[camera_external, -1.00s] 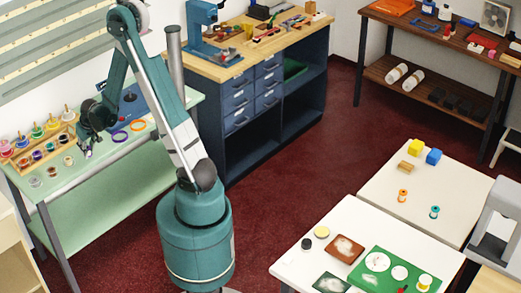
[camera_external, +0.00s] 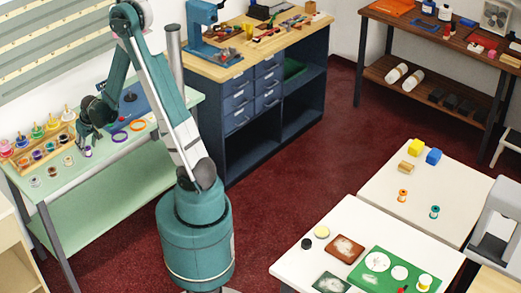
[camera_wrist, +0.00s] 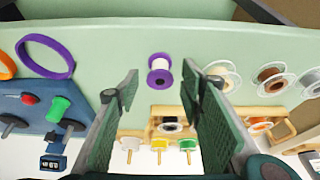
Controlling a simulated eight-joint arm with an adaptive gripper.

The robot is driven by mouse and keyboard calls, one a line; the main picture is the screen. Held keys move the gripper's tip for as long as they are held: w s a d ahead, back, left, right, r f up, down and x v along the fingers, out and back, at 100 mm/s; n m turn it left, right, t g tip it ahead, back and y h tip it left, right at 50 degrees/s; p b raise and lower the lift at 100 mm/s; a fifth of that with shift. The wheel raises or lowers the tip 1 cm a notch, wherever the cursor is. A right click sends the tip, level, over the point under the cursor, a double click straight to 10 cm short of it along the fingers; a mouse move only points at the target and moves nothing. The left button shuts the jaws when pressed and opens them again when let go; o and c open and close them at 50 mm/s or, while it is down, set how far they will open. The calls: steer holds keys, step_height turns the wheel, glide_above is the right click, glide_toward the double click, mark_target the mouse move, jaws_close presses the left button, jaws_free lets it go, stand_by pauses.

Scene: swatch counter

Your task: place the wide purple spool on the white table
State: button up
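The purple spool (camera_wrist: 160,72) has purple flanges and a pale wound middle. It rests on the pale green counter (camera_wrist: 110,45), just beyond and between my fingertips in the wrist view. My gripper (camera_wrist: 160,88) is open, with a finger on each side and a gap around the spool. In the external view the spool (camera_external: 87,152) shows small just below my gripper (camera_external: 84,136). Two white-topped tables stand at the lower right: the nearer one (camera_external: 315,218) and the farther one (camera_external: 450,210).
Clear-flanged spools (camera_wrist: 272,78) lie right of the purple one. A wooden rack (camera_wrist: 180,112) with several spools stands close by. Purple and orange rings (camera_external: 119,136) and a blue stand lie on the other side. The farther white table holds blocks and two small spools, with bare room.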

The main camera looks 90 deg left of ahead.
mark_target(87, 147)
steer(key=p+v, duration=0.1)
steer(key=v, duration=0.9)
stand_by(0.3)
steer(key=shift+o, duration=0.5)
stand_by(0.4)
steer(key=n, duration=0.4)
steer(key=s+a+f+n+t+h, duration=0.1)
steer(key=n, duration=0.3)
steer(key=s+a+f+n, duration=0.1)
steer(key=n, duration=0.4)
steer(key=shift+s+a+f+t+h, duration=0.1)
steer(key=shift+f+t+h, duration=0.1)
steer(key=shift+t+h, duration=0.1)
steer(key=n, duration=0.4)
steer(key=s+a+f+n+t, duration=0.1)
steer(key=n, duration=0.1)
steer(key=shift+n+h, duration=0.3)
steer(key=shift+h, duration=0.1)
steer(key=n, duration=0.5)
steer(key=shift+s+a+f+n+t+h, duration=0.25)
steer(key=shift+f+n+t+h, duration=0.05)
steer(key=shift+f+h, duration=0.1)
